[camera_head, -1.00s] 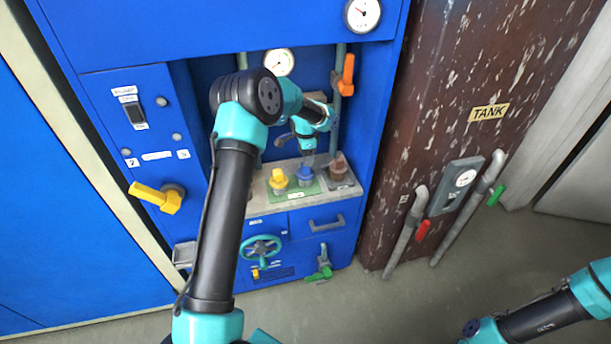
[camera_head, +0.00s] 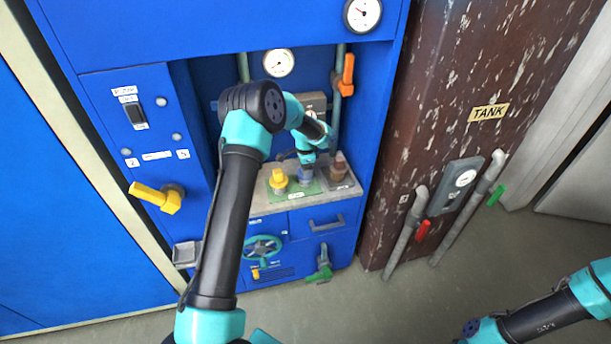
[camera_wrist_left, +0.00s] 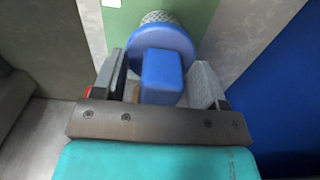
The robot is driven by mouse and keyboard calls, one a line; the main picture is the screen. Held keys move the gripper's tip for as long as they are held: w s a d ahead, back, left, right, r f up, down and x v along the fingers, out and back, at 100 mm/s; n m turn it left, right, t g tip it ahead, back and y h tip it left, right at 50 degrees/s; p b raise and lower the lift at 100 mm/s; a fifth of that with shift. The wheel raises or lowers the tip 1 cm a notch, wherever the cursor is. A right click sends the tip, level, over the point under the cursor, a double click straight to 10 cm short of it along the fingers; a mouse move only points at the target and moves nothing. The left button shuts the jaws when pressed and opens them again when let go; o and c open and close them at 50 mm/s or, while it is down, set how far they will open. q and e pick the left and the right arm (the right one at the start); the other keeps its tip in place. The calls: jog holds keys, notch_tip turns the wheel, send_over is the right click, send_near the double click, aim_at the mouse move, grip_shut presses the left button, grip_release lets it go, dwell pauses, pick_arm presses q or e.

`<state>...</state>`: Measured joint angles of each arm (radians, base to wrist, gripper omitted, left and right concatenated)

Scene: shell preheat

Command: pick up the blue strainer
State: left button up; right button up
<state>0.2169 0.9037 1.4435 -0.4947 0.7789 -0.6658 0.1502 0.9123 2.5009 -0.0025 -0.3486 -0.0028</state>
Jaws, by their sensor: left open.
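The blue strainer (camera_head: 305,179) stands on a green patch of the shelf in the blue cabinet, between a yellow strainer (camera_head: 278,180) and a brown one (camera_head: 339,168). In the head view my left gripper (camera_head: 306,168) is right above it and hides part of it. In the left wrist view the blue strainer (camera_wrist_left: 161,75) shows a block-shaped handle, a round blue rim and a mesh part. The open jaws of my left gripper (camera_wrist_left: 163,88) stand on either side of the handle. My right gripper is out of view.
An orange lever (camera_head: 347,75) on a pipe stands behind the shelf at the right. A yellow lever (camera_head: 157,196) sticks out at the left of the cabinet. A green handwheel (camera_head: 262,250) is below the shelf. The rusty tank (camera_head: 450,110) stands to the right.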

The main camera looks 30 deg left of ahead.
pick_arm(q)
jog(key=shift+c, duration=0.4)
jog(key=c, duration=1)
jog(key=shift+o, duration=0.2)
jog(key=shift+r, duration=1.5)
jog(key=shift+s+r, duration=0.15)
jog(key=shift+r, duration=0.15)
jog(key=s+d+r, duration=0.1)
jog(key=s+d, duration=0.7)
jog(key=s, duration=0.5)
jog(key=shift+s+d+r, duration=0.15)
jog(key=shift+r, duration=0.05)
